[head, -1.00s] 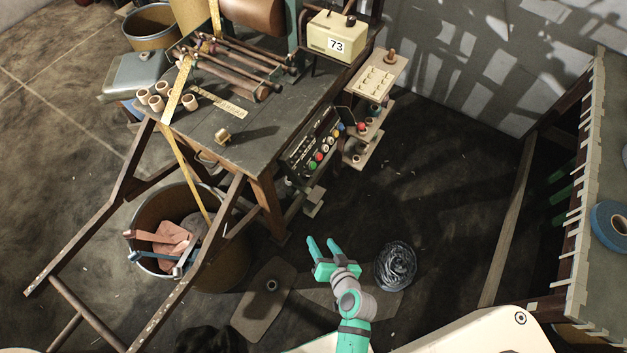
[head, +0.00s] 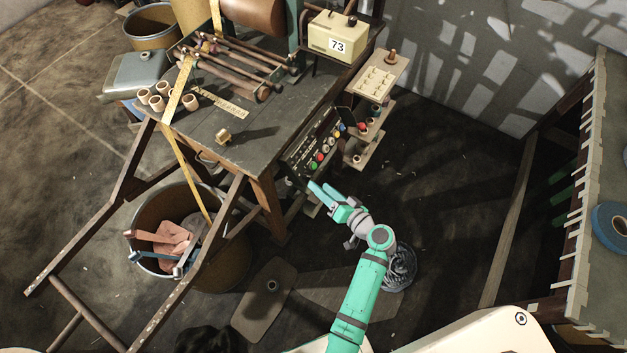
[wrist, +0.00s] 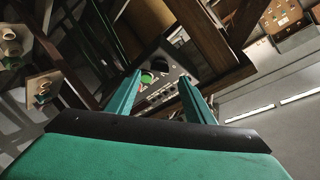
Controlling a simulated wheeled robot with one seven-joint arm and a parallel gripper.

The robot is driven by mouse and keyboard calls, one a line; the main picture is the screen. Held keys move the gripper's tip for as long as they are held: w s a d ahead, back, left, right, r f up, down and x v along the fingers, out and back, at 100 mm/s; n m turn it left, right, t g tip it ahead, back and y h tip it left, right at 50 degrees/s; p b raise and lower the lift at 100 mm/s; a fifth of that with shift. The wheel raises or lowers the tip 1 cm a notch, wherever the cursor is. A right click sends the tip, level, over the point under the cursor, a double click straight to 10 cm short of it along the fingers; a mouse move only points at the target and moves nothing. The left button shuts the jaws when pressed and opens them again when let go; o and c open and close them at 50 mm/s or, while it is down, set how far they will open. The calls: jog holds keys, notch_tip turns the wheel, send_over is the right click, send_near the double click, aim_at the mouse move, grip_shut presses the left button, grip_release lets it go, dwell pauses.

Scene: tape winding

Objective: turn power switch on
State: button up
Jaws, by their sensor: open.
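The winding machine's control panel (head: 318,148), dark with several coloured buttons and knobs, is set in the side of the dark table (head: 265,135). I cannot tell which control is the power switch. My gripper (head: 320,187) is open and empty, just below and in front of the panel's lower left part. In the wrist view, the panel (wrist: 168,92) shows between and beyond my spread fingers (wrist: 161,76). A green button (wrist: 147,78) and a round dark knob (wrist: 159,64) are near the left finger. Some of the panel is hidden by the fingers, and I see no contact.
Small shelves (head: 358,158) with coloured spools stick out right of the panel. A table leg (head: 267,205) stands left of my gripper. A metal tub (head: 150,208) is further left. The floor to the right is clear.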

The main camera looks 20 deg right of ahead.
aim_at(308, 176)
jog(key=shift+x, duration=2.6)
jog(key=shift+c, duration=0.5)
jog(key=c, duration=0.9)
